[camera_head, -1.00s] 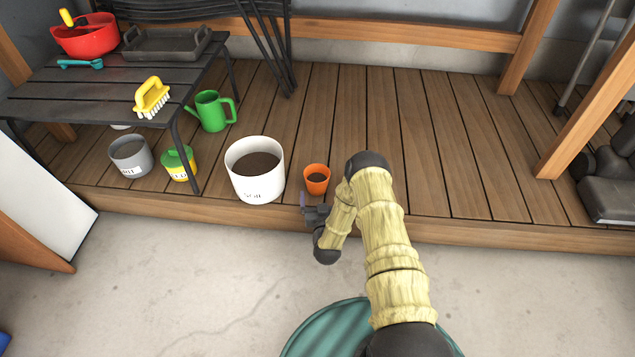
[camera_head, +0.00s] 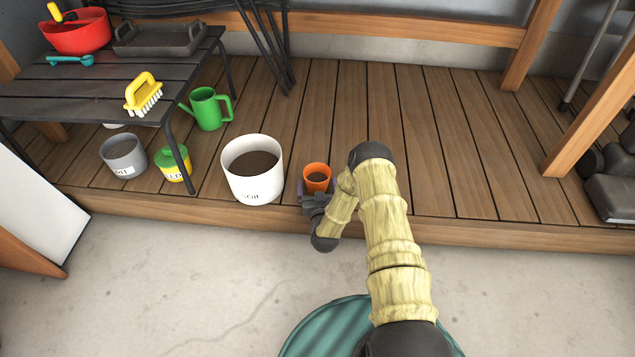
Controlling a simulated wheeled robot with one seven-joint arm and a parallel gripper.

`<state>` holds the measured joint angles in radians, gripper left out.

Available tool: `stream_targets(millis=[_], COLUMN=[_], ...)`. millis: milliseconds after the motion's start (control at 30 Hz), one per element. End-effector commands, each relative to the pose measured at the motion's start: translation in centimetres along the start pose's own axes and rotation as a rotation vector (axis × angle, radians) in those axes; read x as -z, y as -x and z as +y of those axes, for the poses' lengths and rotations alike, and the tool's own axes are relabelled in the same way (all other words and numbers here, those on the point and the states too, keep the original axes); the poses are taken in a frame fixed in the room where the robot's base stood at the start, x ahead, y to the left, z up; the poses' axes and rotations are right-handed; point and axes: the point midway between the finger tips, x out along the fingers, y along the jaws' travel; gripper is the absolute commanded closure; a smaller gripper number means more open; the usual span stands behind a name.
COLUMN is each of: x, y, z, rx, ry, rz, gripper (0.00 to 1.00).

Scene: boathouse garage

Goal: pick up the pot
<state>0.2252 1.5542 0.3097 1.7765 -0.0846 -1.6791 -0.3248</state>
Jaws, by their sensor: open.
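The pot is a small orange pot (camera_head: 317,172) with dark contents, upright near the front edge of the wooden deck. It stands just right of the white soil bucket. My gripper (camera_head: 318,190) is at the near side of the pot, low by the deck edge, with its open fingers around the pot's lower part. The gripper and my arm hide some of the pot's lower front. I cannot tell whether the fingers touch it.
The white bucket (camera_head: 253,185) labelled soil stands close on the left. Further left are a yellow-green tin (camera_head: 174,165), a grey pot (camera_head: 123,152), a green watering can (camera_head: 207,110) and a dark slatted table (camera_head: 60,90). The deck (camera_head: 455,150) to the right is clear.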

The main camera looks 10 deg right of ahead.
Motion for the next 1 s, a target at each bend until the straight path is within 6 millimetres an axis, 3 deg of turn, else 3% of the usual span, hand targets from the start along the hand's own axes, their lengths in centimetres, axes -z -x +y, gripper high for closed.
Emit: stream_targets(millis=[33, 267, 667, 1000], x=[0.0, 0.0, 1.1, 6.7], y=[0.0, 0.0, 0.0, 0.3], z=[0.0, -0.1, 0.4, 0.2], rx=[0.0, 0.001, -0.006, -0.002], ry=[0.0, 0.0, 0.0, 0.0], rz=[0.0, 0.0, 0.001, 0.002], gripper=[0.12, 0.57, 0.59, 0.59])
